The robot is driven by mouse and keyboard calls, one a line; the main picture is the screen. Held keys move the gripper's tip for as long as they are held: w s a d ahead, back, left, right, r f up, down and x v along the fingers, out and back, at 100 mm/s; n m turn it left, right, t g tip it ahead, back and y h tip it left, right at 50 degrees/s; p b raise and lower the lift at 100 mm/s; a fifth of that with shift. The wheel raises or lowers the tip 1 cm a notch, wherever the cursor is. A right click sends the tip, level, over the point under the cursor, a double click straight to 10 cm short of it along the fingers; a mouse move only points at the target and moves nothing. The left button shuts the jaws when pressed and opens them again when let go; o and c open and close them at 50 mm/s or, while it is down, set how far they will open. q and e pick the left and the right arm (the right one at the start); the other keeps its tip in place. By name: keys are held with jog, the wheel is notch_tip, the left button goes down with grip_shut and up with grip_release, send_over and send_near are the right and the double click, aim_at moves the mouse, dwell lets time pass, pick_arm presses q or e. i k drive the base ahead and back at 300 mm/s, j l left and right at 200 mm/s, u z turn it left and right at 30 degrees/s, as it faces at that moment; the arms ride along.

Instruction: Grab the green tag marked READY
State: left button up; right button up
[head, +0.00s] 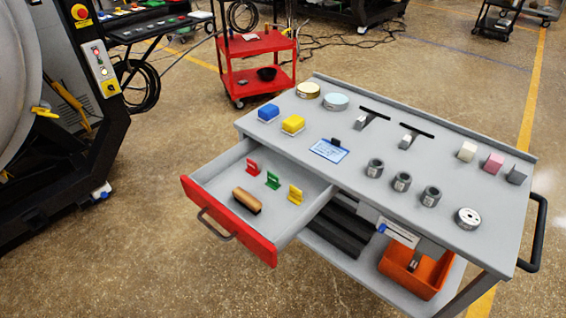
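A green tag (272,180) stands in the open drawer (222,176) of the grey cart, between a red tag (253,167) on its left and a yellow tag (295,194) on its right. The lettering on the tags is too small to read. The green tag looks upright, and nothing covers it. Neither of my grippers is in the head view.
A brush with a wooden back (246,200) lies near the drawer's red front. The cart top (365,200) holds blocks, rings, tins and a clipboard. An orange bin (415,272) sits on the lower shelf. A furnace (40,110) stands at left; floor before the drawer is clear.

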aim_at(274, 179)
jog(key=i+j+z, duration=0.45)
jog(key=j, duration=0.35)
jog(key=i+j+z, duration=0.2)
jog(key=j, duration=0.2)
jog(key=i+j+z, duration=0.2)
jog(key=j, duration=0.25)
jog(key=j+z, duration=0.25)
jog(key=j, duration=0.2)
jog(key=j+z, duration=0.2)
jog(key=j, duration=0.3)
